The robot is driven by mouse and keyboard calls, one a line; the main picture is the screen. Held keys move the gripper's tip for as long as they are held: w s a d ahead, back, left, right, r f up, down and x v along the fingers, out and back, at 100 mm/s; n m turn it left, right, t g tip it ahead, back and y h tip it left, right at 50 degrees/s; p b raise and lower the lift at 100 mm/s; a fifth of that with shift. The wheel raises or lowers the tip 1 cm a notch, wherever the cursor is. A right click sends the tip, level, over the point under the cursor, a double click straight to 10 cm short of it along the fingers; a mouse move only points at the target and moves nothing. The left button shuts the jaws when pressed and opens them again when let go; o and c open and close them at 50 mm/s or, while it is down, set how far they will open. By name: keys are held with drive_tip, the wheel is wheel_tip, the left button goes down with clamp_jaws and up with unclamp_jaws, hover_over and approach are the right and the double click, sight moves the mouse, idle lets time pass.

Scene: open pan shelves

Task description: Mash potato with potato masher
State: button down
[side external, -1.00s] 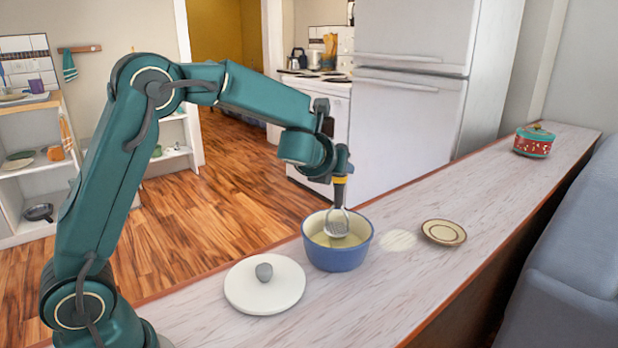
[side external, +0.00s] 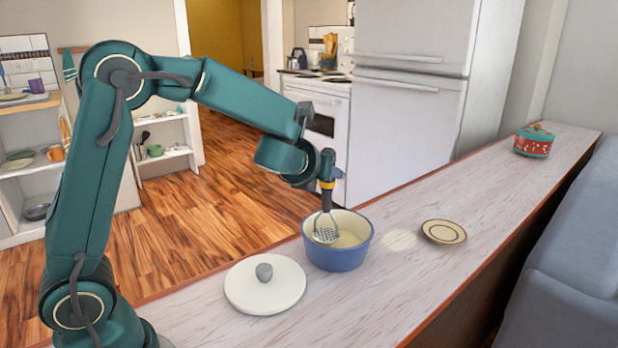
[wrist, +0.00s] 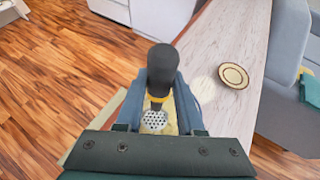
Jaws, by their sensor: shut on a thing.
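My gripper (side external: 326,170) is shut on the potato masher (side external: 325,229) by its black and yellow handle. The masher hangs nearly upright, its perforated metal head inside the blue pot (side external: 337,256), toward the pot's left side. Pale yellow potato (side external: 349,240) shows in the pot to the right of the head. In the wrist view the masher's black handle end (wrist: 163,64) rises between my fingers, and the perforated head (wrist: 153,121) shows below it over the yellow contents. Whether the head touches the potato is hard to tell.
A white lid with a grey knob (side external: 265,287) lies left of the pot on the counter (side external: 410,290). A small plate (side external: 443,232) lies to the right. A red pot with a teal lid (side external: 533,141) stands at the far end. The counter between plate and red pot is clear.

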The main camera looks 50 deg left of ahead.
idle(0.6)
drive_tip(key=shift+f, duration=1.35)
drive_tip(key=shift+r, duration=1.4)
drive_tip(key=c, duration=1.1)
unclamp_jaws()
clamp_jaws()
drive_tip(key=shift+d, duration=0.1)
